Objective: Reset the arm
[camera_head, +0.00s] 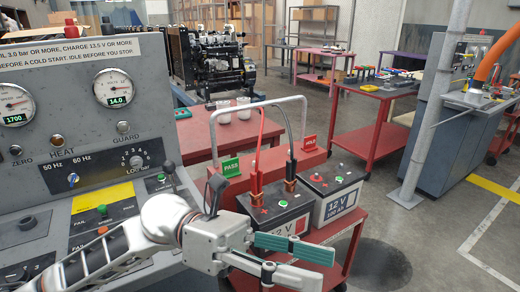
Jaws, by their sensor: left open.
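My left arm comes in from the lower left, in front of the grey control panel (90,140). My left gripper (326,267) is open and empty, with its two fingers pointing right. It appears in front of the lower part of the two 12 V batteries on a red cart (350,232). The near battery (270,212) has red and black clamps on its terminals. Part of its front is hidden by the gripper. The other battery (338,192) stands just behind it, to the right. My right gripper is not in view.
The panel carries two gauges, several knobs and push buttons. Green PASS (231,167) and red HOLD (309,143) tags stand behind the batteries. A red table (200,135) is behind, an engine (215,62) further back. A grey post (430,110) stands right; floor is clear at lower right.

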